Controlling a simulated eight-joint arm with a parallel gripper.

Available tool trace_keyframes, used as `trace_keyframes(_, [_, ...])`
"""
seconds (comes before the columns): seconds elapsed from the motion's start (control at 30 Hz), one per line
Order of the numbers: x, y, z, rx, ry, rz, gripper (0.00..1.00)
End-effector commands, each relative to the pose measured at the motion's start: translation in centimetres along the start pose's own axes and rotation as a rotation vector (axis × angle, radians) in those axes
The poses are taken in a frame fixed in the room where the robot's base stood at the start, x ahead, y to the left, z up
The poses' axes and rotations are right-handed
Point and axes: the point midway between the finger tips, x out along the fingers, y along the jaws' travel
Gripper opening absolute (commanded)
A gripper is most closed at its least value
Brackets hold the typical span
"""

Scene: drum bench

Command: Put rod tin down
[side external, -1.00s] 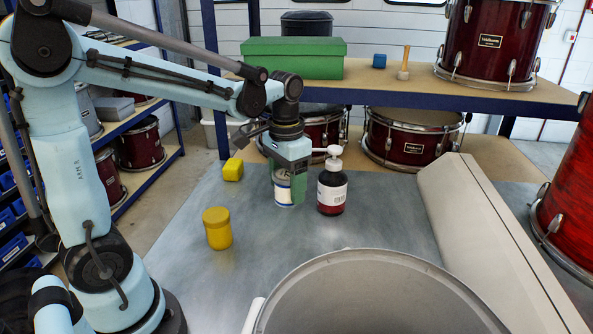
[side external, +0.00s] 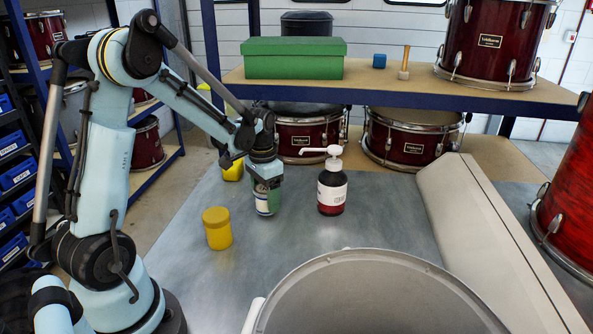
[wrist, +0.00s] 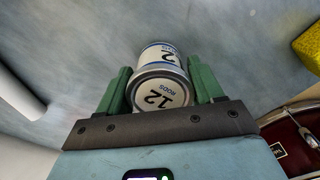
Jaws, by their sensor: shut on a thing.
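The rod tin (side external: 263,205) is a small silver and white tin with a blue band. My gripper (side external: 267,188) points down over the metal bench and is shut on the tin. The tin looks upright in the side view. Its base is at or very close to the bench top; I cannot tell whether it touches.
A yellow jar (side external: 217,230) stands to the left and nearer the camera. A dark pump bottle (side external: 332,190) stands to the right. A yellow block (side external: 232,173) is behind, partly hidden by my arm. A large grey drum shell (side external: 375,295) fills the front. Bench between is clear.

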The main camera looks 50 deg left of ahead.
Motion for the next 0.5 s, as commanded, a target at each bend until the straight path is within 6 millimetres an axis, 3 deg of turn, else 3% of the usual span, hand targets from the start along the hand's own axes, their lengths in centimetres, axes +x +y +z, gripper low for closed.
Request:
trace_keyframes(0.47, [1.02, 0.03, 0.01, 0.0, 0.001, 0.0, 0.29])
trace_keyframes(0.5, [1.05, 0.03, 0.01, 0.0, 0.001, 0.0, 0.69])
